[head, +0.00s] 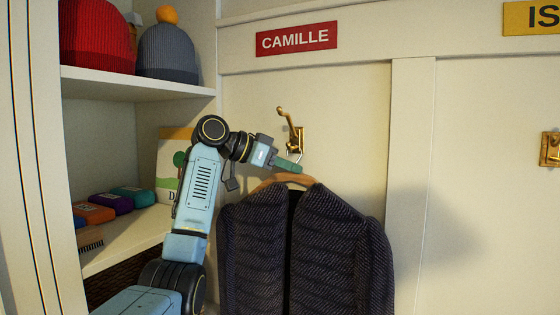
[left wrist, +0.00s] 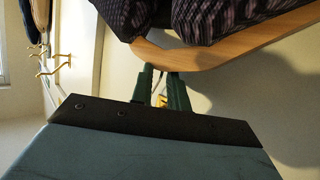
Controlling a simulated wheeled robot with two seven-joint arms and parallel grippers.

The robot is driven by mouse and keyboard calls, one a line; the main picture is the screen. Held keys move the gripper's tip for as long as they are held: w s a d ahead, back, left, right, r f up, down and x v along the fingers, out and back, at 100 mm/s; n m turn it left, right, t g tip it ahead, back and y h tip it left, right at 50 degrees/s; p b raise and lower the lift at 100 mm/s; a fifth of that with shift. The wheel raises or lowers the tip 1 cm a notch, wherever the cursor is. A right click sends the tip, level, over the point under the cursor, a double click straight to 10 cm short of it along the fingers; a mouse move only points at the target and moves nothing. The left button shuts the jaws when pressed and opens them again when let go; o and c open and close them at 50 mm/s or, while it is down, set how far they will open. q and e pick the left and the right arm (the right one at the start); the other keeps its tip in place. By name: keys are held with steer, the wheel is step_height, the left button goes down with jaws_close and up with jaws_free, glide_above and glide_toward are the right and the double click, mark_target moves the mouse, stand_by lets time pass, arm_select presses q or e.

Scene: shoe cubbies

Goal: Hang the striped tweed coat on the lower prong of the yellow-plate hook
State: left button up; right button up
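The dark striped tweed coat (head: 335,245) hangs on a wooden hanger (head: 285,180) below a brass hook (head: 292,130), under the red CAMILLE plate. The hanger's metal hook is at that hook's lower end; whether it rests on the prong is unclear. My left gripper (head: 290,164) is at the hanger's top. In the left wrist view its two green fingers (left wrist: 162,90) reach the wooden hanger (left wrist: 225,50) with a small gap between them; their grip is unclear. The yellow plate (head: 532,17) and the brass hook below it (head: 550,149) are at the right edge, partly cut off. My right gripper is out of view.
A cubby shelf (head: 140,88) on the left holds a red hat (head: 97,38) and a grey hat with an orange pompom (head: 167,50). A raised vertical strip (head: 410,150) divides the panels.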

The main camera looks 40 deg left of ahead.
arm_select(q)
jaws_close()
steer(key=shift+r, duration=0.1)
stand_by(1.3)
steer(key=shift+r, duration=0.1)
steer(key=shift+a+r, duration=0.1)
steer(key=shift+r, duration=0.7)
steer(key=shift+s, duration=0.1)
